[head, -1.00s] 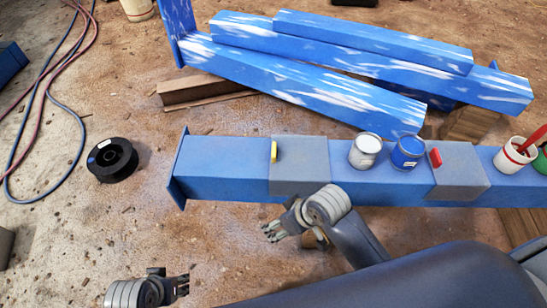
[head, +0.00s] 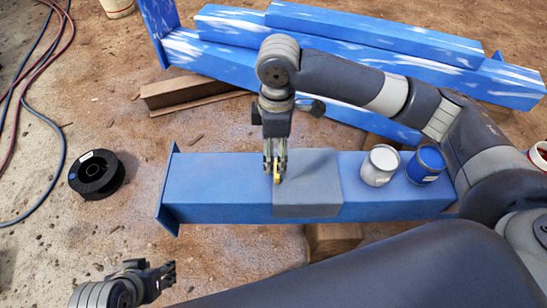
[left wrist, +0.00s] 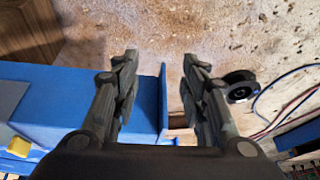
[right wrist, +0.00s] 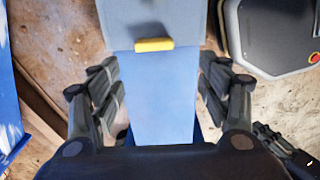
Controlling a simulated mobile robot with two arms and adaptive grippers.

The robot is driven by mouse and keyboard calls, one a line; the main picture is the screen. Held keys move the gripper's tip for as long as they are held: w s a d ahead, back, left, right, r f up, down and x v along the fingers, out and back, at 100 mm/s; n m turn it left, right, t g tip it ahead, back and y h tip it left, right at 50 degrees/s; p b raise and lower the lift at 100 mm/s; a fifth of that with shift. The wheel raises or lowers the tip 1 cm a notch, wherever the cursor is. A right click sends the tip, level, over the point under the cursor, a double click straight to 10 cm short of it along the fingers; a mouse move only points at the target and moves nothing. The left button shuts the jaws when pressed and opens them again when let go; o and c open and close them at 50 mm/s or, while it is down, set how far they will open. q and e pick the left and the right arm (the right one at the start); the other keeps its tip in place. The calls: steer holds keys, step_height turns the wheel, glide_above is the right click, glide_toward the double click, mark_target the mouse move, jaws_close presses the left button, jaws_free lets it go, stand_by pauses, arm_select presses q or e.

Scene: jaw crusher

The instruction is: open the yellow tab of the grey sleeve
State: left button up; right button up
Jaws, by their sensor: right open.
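The grey sleeve (head: 318,190) sits around the blue beam (head: 225,190). Its yellow tab (head: 278,179) is on the sleeve's left edge; it also shows in the right wrist view (right wrist: 154,44) as a small bar at the sleeve's edge. My right gripper (head: 275,172) points down over the tab and partly covers it in the head view. In the right wrist view its fingers (right wrist: 157,68) are apart, with the tab ahead between them. I cannot tell whether they touch it. My left gripper (head: 168,274) is open and empty, low at the left; its spread fingers show in the left wrist view (left wrist: 160,62).
A white can (head: 380,165) and a blue can (head: 425,163) stand on the beam right of the sleeve, close to my right arm. More blue beams (head: 350,40) lie behind. A black spool (head: 97,175) and hoses (head: 38,90) lie on the floor at left.

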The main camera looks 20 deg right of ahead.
steer(key=f, duration=0.1)
steer(key=f+b, duration=0.1)
steer(key=f, duration=0.1)
steer(key=d+f+b, duration=0.1)
steer(key=shift+w+f, duration=0.2)
steer(key=shift+w, duration=0.05)
step_height(320, 180, down, 5)
steer(key=shift+f+b, duration=0.15)
steer(key=shift+b, duration=0.8)
arm_select(q)
steer(key=w+d+r+t+h, duration=0.1)
steer(key=w+d+r+t, duration=0.1)
steer(key=w+r+t, duration=0.3)
steer(key=w+d+r+t+h, duration=0.2)
steer(key=w+r+t, duration=0.3)
steer(key=w, duration=0.5)
steer(key=shift+w+d+r+m+t, duration=0.3)
steer(key=shift+d+r, duration=0.55)
steer(key=shift+r, duration=0.5)
arm_select(e)
steer(key=shift+f, duration=0.2)
